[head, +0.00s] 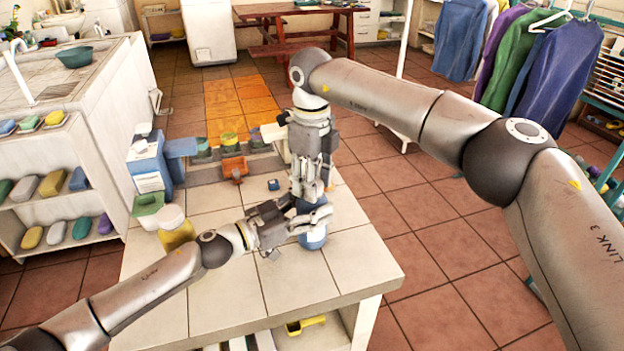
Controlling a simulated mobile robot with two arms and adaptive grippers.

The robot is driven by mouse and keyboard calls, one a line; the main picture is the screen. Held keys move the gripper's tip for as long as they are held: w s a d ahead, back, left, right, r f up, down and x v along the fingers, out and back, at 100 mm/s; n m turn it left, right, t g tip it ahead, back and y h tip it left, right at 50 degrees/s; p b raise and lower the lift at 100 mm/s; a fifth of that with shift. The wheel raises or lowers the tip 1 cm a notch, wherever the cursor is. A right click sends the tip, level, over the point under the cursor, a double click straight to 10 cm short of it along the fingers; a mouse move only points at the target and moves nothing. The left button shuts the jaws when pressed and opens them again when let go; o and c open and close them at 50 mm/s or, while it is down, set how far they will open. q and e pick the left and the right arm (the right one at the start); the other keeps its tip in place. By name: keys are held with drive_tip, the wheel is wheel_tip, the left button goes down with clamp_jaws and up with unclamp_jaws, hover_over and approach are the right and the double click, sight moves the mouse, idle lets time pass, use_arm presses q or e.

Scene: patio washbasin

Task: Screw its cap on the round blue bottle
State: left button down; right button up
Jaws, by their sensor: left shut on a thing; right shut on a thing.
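The round blue bottle (314,240) stands near the right edge of the tiled counter, partly hidden by my grippers. My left gripper (312,221) comes in from the left and is shut around the bottle's side. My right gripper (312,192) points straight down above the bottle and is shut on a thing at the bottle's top. That thing is hidden by the fingers; by its place it seems to be the cap. I cannot tell whether it is seated or how far it is turned.
A small blue piece (273,185) lies on the counter (230,290) behind the grippers. A yellow jar with a pale lid (175,228), a green box (147,205) and a blue carton (150,165) stand at left. An orange item (234,168) is at the back. The counter's front is clear.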

drive_tip(key=m, duration=0.5)
drive_tip(key=shift+m, duration=0.3)
drive_tip(key=m, duration=0.6)
drive_tip(key=o, duration=1.2)
wheel_tip(320, 180, up, 12)
use_arm(q)
drive_tip(key=shift+c, duration=1.9)
unclamp_jaws()
